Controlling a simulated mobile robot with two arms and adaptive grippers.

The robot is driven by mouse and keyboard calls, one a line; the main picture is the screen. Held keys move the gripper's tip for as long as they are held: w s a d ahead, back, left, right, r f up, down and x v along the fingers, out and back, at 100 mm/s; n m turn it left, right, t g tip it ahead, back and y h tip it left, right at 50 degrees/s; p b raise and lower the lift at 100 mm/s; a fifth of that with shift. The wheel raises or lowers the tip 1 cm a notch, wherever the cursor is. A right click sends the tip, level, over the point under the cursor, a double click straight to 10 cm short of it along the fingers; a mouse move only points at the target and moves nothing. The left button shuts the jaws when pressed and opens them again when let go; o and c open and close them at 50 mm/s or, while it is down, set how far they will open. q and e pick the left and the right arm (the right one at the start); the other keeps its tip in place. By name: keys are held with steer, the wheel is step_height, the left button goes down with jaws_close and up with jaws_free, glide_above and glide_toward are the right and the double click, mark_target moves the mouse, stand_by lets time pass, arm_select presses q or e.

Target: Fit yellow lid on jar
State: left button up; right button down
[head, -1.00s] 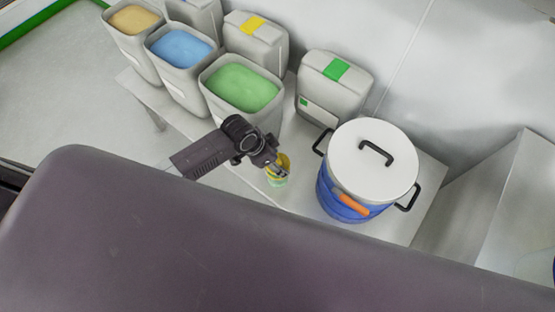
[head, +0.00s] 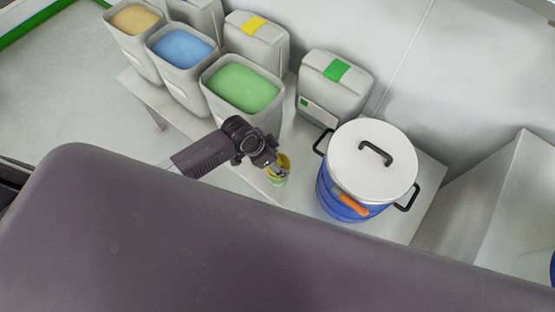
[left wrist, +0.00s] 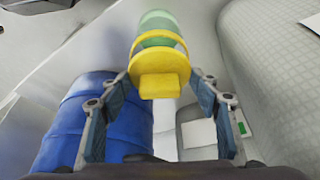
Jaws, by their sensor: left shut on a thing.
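The yellow lid (left wrist: 160,66), with a block-like knob on top, shows between the fingers of my left gripper (left wrist: 160,82) in the left wrist view. My left gripper (head: 274,171) is shut on the lid, its fingertips near the lid's sides. The greenish see-through jar (left wrist: 158,22) shows beyond the lid, in line with it. In the head view the small jar (head: 277,182) stands near the table's front edge, partly hidden by the gripper. I cannot tell whether the lid is seated on the jar or just above it. My right gripper is not in view.
A blue drum with a white lid (head: 350,160) stands just right of the jar. An open bin of green powder (head: 241,85) is behind left, beside bins of blue (head: 180,46) and tan powder. A green-labelled canister (head: 335,90) stands behind. The table (head: 300,150) is narrow.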

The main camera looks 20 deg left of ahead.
arm_select(q)
steer(key=shift+f+b, duration=0.65)
steer(key=shift+f, duration=0.35)
stand_by(0.3)
steer(key=o, duration=1.1)
steer(key=shift+v, duration=6)
steer(key=shift+s, duration=0.1)
